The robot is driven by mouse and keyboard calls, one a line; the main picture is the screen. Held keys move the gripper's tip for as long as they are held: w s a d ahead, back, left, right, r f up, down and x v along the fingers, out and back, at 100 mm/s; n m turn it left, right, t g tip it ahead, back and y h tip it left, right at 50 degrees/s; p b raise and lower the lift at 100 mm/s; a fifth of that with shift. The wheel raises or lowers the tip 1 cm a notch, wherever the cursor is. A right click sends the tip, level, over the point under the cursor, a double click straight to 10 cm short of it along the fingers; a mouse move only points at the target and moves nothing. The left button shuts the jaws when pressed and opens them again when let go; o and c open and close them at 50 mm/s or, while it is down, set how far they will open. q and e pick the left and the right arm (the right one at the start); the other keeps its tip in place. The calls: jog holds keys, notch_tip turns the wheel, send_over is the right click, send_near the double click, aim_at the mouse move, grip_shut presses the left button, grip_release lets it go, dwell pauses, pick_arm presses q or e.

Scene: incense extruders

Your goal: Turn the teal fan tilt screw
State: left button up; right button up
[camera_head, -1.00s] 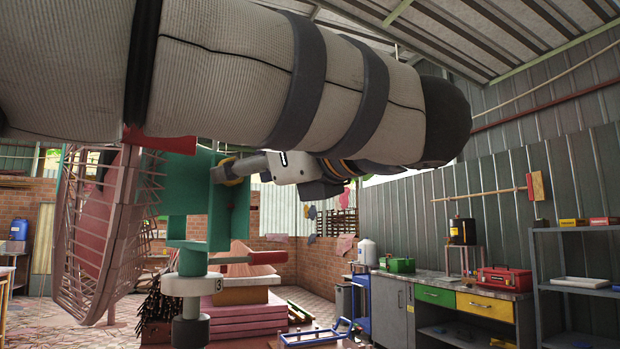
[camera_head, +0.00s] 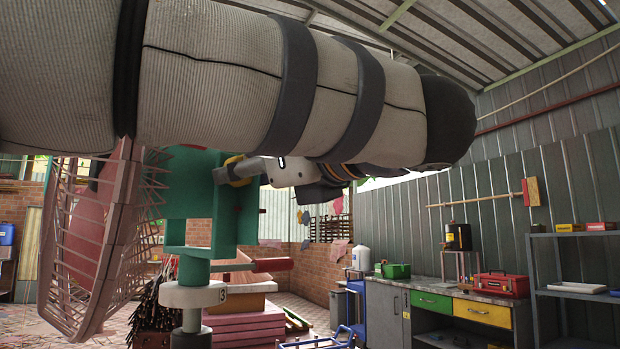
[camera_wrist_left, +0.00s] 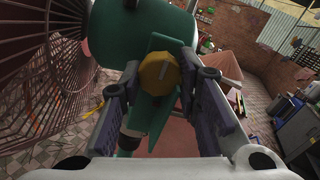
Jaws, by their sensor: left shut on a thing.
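The teal fan housing (camera_head: 190,190) stands left of centre in the head view, with its pink wire cage (camera_head: 110,240) on the left. Its teal post rises from a white collar marked 3 (camera_head: 185,296). The tilt screw has a yellow knob (camera_wrist_left: 158,72) at the housing's side, in front of a teal bracket (camera_wrist_left: 150,112). My left gripper (camera_wrist_left: 162,78) is shut on this knob, one finger on each side. In the head view the yellow knob (camera_head: 236,170) is partly covered by the gripper. My right gripper is not seen.
A red-handled lever (camera_head: 272,265) sticks out right of the post. My left arm covers the top of the head view. A workbench (camera_head: 440,287) with a red toolbox (camera_head: 502,285) and a grey shelf (camera_head: 575,234) stand at the right. Pink slabs (camera_head: 245,323) stand behind the post.

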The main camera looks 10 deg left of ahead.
pick_arm(q)
jog(key=shift+r+n, duration=0.15)
jog(key=shift+n, duration=9.55)
jog(key=o, duration=1.1)
jog(key=shift+o, duration=0.3)
jog(key=shift+w, duration=0.1)
